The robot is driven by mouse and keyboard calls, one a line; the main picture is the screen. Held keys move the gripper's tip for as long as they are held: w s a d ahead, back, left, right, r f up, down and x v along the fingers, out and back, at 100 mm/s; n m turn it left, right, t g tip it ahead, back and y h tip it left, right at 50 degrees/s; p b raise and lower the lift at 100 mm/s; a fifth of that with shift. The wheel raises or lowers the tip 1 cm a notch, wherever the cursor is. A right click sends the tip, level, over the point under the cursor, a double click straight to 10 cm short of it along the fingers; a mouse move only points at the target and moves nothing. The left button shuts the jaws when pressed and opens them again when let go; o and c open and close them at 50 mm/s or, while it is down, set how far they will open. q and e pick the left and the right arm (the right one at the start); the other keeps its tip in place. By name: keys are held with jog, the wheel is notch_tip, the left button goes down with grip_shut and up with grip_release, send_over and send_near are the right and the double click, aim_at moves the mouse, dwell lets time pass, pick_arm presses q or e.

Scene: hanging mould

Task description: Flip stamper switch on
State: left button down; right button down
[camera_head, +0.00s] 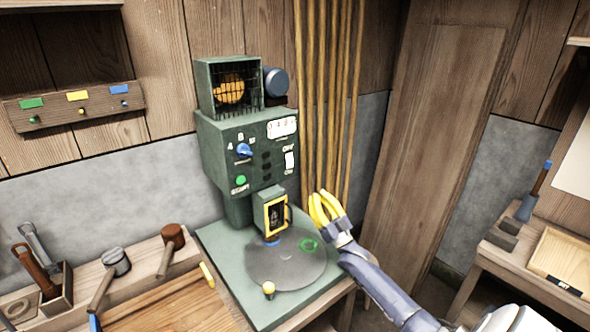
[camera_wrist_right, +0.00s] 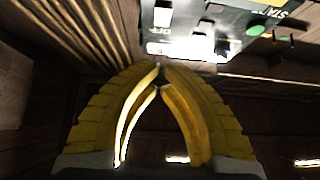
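The stamper (camera_head: 222,150) is a green machine at the middle of the head view. Its white switch (camera_head: 289,160) is on the right of the front panel, between an OFF label above and an ON label below. I cannot tell which way it is set. My right gripper (camera_head: 318,197), with yellow fingers, is below and right of the switch, apart from it. In the right wrist view the fingertips (camera_wrist_right: 161,67) come together with nothing between them. Part of the panel shows beyond them, upside down, with a white piece (camera_wrist_right: 162,17) that looks like the switch. My left gripper is not in view.
A blue knob (camera_head: 244,150) and green START button (camera_head: 240,180) are on the panel. The stamper head (camera_head: 271,212) stands over a round grey plate (camera_head: 285,262). Yellow pipes (camera_head: 327,90) run up the wall behind. A bench with mallets (camera_head: 172,238) is at left.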

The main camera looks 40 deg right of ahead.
send_near(290, 158)
notch_tip(290, 158, up, 4)
jog(key=shift+w+a+f, duration=0.1)
jog(key=shift+w, duration=1)
jog(key=shift+w+a+f, duration=0.1)
jog(key=shift+w, duration=1)
jog(key=shift+w, duration=0.1)
